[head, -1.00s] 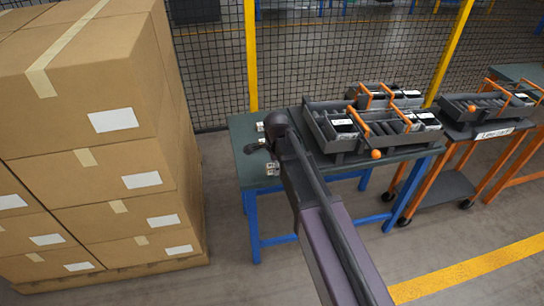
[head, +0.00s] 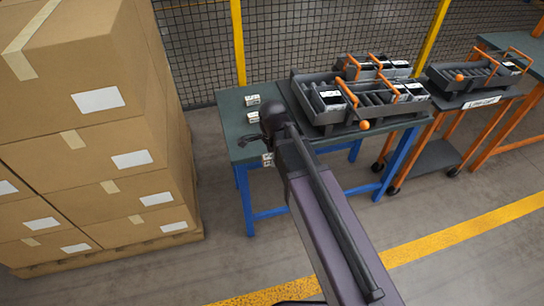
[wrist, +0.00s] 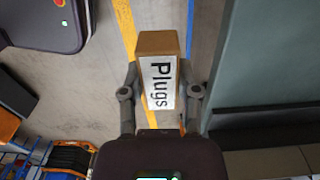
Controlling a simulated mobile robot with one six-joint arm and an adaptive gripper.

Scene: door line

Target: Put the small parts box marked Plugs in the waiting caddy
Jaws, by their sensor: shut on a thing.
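A small box marked Plugs (wrist: 158,84), tan with a white label, is between the two fingers of my gripper (wrist: 160,98) in the wrist view. The gripper is shut on it, with floor and a table edge beneath and beside. In the head view my arm covers most of the gripper, and a small white-labelled piece (head: 268,160) shows below it by the table's near edge. Another caddy (head: 476,77) stands on the orange cart. Which one is waiting is not clear.
Two small labelled boxes (head: 252,108) stand on the table's left part. Stacked cartons (head: 100,130) stand at left. A mesh fence (head: 300,30) runs behind. Floor in front is clear.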

